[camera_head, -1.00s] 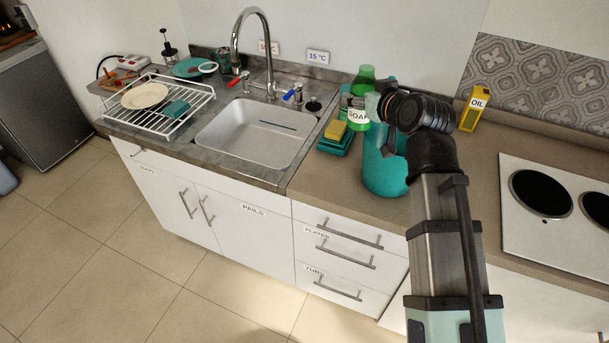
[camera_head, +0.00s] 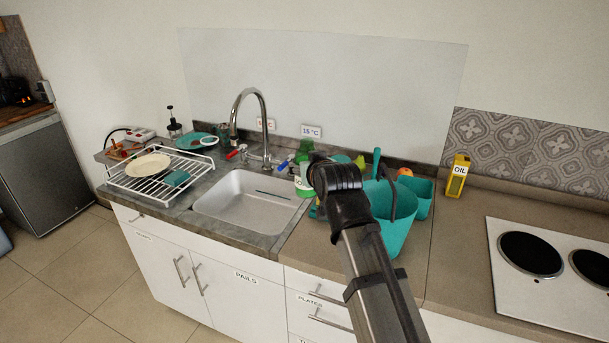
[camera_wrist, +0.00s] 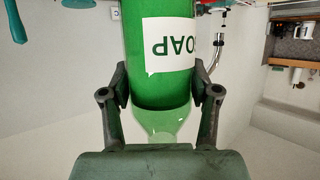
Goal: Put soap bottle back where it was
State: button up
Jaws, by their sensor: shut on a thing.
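The green soap bottle (camera_wrist: 155,75) has a white label reading SOAP and a paler green top. In the wrist view it appears upside down, between the two fingers of my gripper (camera_wrist: 160,88), which is shut on it near its shoulder. In the head view the bottle (camera_head: 303,168) shows only in part, left of my wrist, near the right end of the sink. My gripper's fingers are hidden there behind my own arm. I cannot tell whether the bottle's base touches the counter.
A teal pail (camera_head: 396,236) and a smaller teal container (camera_head: 423,199) stand right of my arm. The sink (camera_head: 250,203), tap (camera_head: 262,122) and dish rack (camera_head: 150,187) are left. A yellow OIL carton (camera_head: 457,176) stands by the hob (camera_head: 500,285). Counter between pail and carton is mostly clear.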

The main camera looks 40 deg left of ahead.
notch_tip(320, 180, down, 17)
jog(key=shift+r+p, duration=0.1)
jog(key=shift+p, duration=1.1)
jog(key=shift+f, duration=0.25)
jog(key=o, duration=1.4)
jog(key=shift+r, duration=0.2)
jog(key=b+v, duration=0.2)
jog(key=v, duration=1)
jog(key=shift+d, duration=0.1)
